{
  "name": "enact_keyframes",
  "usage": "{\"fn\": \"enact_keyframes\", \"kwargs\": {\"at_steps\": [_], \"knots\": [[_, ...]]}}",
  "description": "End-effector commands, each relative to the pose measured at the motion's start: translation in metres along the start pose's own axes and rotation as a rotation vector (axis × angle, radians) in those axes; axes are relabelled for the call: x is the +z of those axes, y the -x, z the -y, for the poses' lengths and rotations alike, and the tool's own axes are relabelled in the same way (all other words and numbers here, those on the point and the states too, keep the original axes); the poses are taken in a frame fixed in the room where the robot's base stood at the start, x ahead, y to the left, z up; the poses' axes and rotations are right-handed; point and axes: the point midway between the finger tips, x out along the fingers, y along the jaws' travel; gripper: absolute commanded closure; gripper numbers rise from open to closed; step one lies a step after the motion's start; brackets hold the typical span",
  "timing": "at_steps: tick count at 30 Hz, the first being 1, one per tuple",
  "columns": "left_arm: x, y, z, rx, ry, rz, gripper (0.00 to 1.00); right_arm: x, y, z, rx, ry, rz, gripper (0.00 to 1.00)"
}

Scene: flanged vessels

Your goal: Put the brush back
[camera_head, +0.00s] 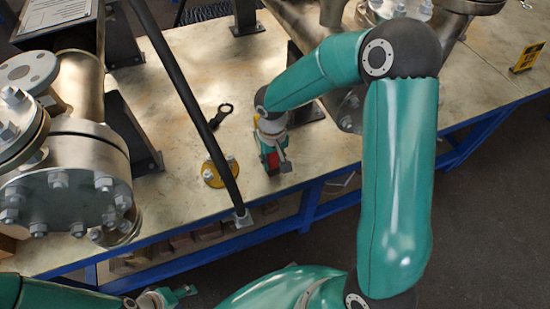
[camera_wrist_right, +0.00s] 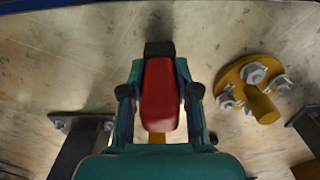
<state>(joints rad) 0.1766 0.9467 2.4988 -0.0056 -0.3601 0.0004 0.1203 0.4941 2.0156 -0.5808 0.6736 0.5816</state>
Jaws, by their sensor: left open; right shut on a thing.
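My right gripper (camera_head: 272,160) is shut on the brush, above the table near its front edge. The brush's red part (camera_wrist_right: 160,95) is between the two fingers in the right wrist view, with a dark end (camera_wrist_right: 159,48) beyond them. In the head view its red side (camera_head: 272,161) shows at the fingers; the rest is partly hidden by the gripper. I cannot tell whether the brush touches the table. My left gripper (camera_head: 181,293) is open and empty at the lower left of the head view, in front of the table.
A yellow flange with bolts (camera_head: 209,174) lies left of the right gripper; it also shows in the right wrist view (camera_wrist_right: 235,77). A dark wrench (camera_head: 220,116) lies behind it. A large flanged vessel (camera_head: 75,165) stands at left. A yellow sign (camera_head: 527,58) stands at far right.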

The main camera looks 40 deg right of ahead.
Motion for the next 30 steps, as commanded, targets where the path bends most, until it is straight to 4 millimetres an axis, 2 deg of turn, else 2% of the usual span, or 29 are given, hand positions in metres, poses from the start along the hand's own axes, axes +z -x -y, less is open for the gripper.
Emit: {"fn": "enact_keyframes", "kwargs": {"at_steps": [20, 21, 26, 30], "knots": [[0.0, -0.01, 0.004, 0.0, 0.0, 0.0, 0.46, 0.0, -0.01, -0.001, 0.0, -0.001, 0.0, 1.0], [0.0, -0.01, 0.004, 0.0, 0.0, 0.0, 0.46, 0.0, -0.01, -0.001, 0.0, -0.001, 0.0, 0.68], [0.0, -0.009, 0.003, 0.0, 0.0, 0.0, 0.46, 0.0, -0.009, -0.001, 0.0, -0.001, 0.0, 0.41], [0.0, -0.009, 0.003, 0.0, 0.0, 0.0, 0.46, 0.0, -0.009, -0.001, 0.0, -0.001, 0.0, 0.4]]}}
